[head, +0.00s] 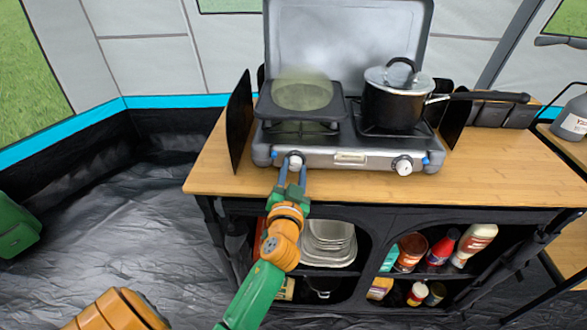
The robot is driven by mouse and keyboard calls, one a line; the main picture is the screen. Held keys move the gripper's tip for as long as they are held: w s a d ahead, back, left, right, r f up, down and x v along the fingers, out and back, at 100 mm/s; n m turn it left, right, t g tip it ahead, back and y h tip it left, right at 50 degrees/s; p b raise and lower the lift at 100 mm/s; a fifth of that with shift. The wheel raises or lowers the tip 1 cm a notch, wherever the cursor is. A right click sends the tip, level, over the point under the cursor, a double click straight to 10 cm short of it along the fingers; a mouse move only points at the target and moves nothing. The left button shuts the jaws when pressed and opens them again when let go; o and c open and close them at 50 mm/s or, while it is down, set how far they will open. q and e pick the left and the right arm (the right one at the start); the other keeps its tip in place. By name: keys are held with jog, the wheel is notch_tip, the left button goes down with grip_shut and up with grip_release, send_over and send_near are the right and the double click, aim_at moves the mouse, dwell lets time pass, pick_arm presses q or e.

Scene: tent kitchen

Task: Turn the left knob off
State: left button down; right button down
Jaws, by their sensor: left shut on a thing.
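The camping stove (345,158) stands on the wooden table top with its lid raised. Its left knob (295,161) is white, on the front panel. My left gripper (293,168) reaches up from below with its two fingers on either side of this knob, shut on it. The right knob (402,166) is white and free. A black griddle pan (300,115) sits over the left burner, with a hazy yellowish-green patch (302,92) over it. My right gripper is not in view; an orange part of my own body shows at the bottom left.
A black pot (392,105) with a glass lid stands on the right burner, its long handle pointing right. Dark windshield panels (240,120) flank the stove. Shelves below hold metal trays (328,243) and several bottles and jars (442,248). The table top (215,172) is bare at the left.

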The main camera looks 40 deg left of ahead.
pick_arm(q)
jog(key=m+p, duration=0.1)
jog(key=m, duration=0.4)
jog(key=shift+r+p, duration=0.1)
jog(key=shift+p, duration=0.3)
jog(key=m+p, duration=0.1)
jog(key=m, duration=0.4)
jog(key=shift+g, duration=0.3)
jog(key=shift+m+p, duration=0.3)
jog(key=shift+m, duration=0.1)
jog(key=shift+c, duration=2.2)
grip_release()
